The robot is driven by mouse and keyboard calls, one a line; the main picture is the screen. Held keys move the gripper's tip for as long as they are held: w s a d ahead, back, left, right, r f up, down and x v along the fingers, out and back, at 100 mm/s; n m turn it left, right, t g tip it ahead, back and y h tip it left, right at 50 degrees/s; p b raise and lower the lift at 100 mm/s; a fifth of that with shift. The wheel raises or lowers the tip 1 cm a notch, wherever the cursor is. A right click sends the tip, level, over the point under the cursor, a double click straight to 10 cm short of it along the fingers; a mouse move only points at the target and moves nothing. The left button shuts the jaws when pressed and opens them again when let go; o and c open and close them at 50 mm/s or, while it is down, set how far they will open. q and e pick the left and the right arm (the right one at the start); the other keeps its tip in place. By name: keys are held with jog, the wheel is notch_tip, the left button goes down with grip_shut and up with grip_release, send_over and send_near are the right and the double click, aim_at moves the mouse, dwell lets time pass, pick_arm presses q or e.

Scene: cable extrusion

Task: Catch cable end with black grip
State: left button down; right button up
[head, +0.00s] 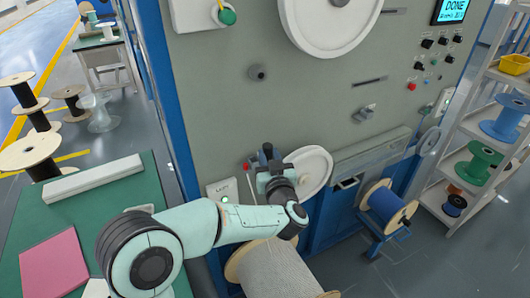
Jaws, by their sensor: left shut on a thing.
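My left gripper (268,157) is in front of the grey machine panel, at the end of my pale green arm that comes in from the lower left. It is shut on a small dark thing between its fingers, which is too small and too covered to name for sure. The cable end and the black grip cannot be told apart from the gripper here. A white wheel (314,172) stands just right of the gripper. A thin red-tipped rod (247,168) is just left of it. My right gripper is not in view.
A large spool of grey cable (275,272) stands below my arm. A blue spool (386,205) sits on a low blue stand at the right. A shelf rack (474,150) with spools is at the far right. A green table (110,195) is at the left.

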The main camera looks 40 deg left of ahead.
pick_arm(q)
jog(key=shift+s+a+r+g, duration=0.3)
jog(key=shift+a+r, duration=0.25)
jog(key=shift+r, duration=0.25)
jog(key=shift+w+a+f, duration=0.2)
jog(key=shift+w+a, duration=0.25)
jog(key=shift+a, duration=0.4)
jog(key=shift+w+a+f, duration=0.2)
jog(key=shift+w+a, duration=0.25)
jog(key=shift+a, duration=0.45)
jog(key=shift+w+a+f, duration=0.2)
jog(key=shift+w+a, duration=0.25)
jog(key=shift+a, duration=0.4)
jog(key=shift+d+f, duration=0.1)
